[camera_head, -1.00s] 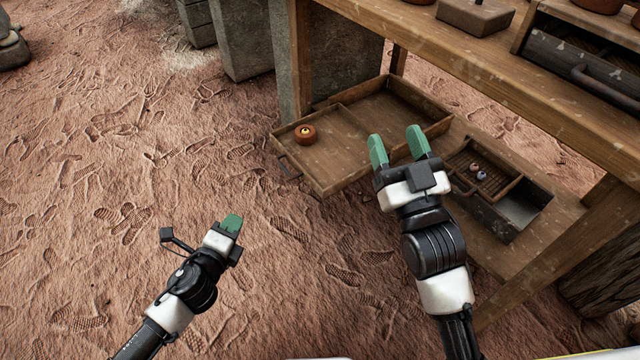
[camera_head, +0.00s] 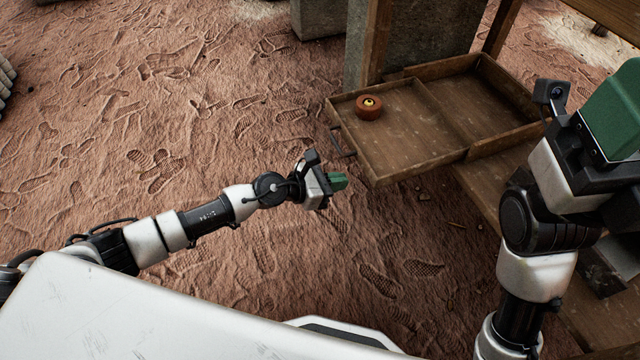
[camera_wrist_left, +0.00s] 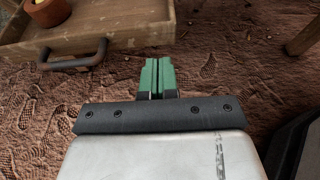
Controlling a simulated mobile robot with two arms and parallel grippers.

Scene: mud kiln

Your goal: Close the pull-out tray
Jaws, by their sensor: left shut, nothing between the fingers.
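The wooden pull-out tray (camera_head: 410,150) sticks out from the low shelf under the workbench. It has a divider and a dark handle (camera_head: 341,142) on its front. In the left wrist view the tray (camera_wrist_left: 125,32) and its handle (camera_wrist_left: 72,56) show at upper left. My left gripper (camera_head: 340,181) is shut and empty, just below the tray's front corner in the head view and apart from the handle. My right gripper (camera_head: 612,110) is large at the right edge, partly cut off; its jaw opening is not clear.
A small reddish-brown round pot (camera_head: 369,107) sits in the tray's front compartment. A stone block (camera_head: 415,45) and wooden table leg stand behind the tray. Footprinted bare ground (camera_head: 200,110) lies open to the left.

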